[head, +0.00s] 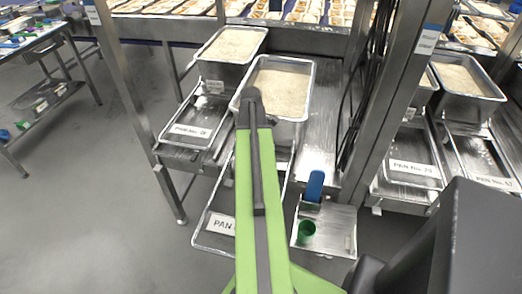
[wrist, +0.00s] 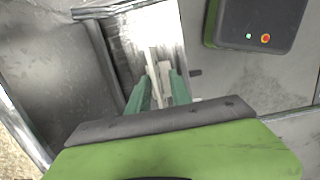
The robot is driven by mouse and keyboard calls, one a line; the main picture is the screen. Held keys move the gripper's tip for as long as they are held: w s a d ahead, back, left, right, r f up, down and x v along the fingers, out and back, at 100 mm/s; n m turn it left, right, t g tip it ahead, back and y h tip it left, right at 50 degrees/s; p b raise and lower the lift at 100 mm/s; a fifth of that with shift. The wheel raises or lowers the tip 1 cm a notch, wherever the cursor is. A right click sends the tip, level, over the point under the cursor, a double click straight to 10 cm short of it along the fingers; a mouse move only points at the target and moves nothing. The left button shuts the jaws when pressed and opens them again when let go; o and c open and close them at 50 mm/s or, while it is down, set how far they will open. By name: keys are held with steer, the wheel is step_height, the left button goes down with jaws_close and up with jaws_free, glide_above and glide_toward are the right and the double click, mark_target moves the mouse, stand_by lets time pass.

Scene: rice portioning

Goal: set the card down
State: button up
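In the wrist view, the two green fingers of my gripper (wrist: 160,92) are closed around a thin pale piece (wrist: 153,65). It looks like the card seen nearly edge-on, and its face cannot be read. Beyond the fingertips lies a bright, worn metal surface (wrist: 135,32); I cannot tell whether the card touches it. In the head view, my green arm reaches over the front of the steel bench. It hides my gripper, the held card and part of a lower tray with a "PAN" card (head: 221,224).
Two rice pans (head: 236,45) (head: 281,89) stand on the bench. A tray with a "PAN No. 28" card (head: 189,130) is at left. A small shelf (head: 338,232) holds a green cup (head: 306,230) and a blue-handled item (head: 315,186). A steel post (head: 396,95) stands at right.

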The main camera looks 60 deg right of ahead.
steer(key=r+p, duration=0.4)
steer(key=w+r+p, duration=0.1)
steer(key=r+p, duration=0.7)
steer(key=shift+w+a+r, duration=0.25)
steer(key=shift+w, duration=0.1)
steer(key=shift+f, duration=0.1)
steer(key=w+a+m+t, duration=0.1)
steer(key=w+a, duration=0.8)
steer(key=a, duration=0.3)
steer(key=w+a, duration=0.8)
steer(key=a, duration=0.5)
steer(key=w+a+m, duration=0.2)
steer(key=w+a, duration=0.1)
steer(key=a, duration=2.2)
steer(key=shift+f+t+y, duration=0.2)
steer(key=shift+t+y, duration=0.1)
steer(key=shift+t, duration=0.1)
steer(key=shift+w+d, duration=0.1)
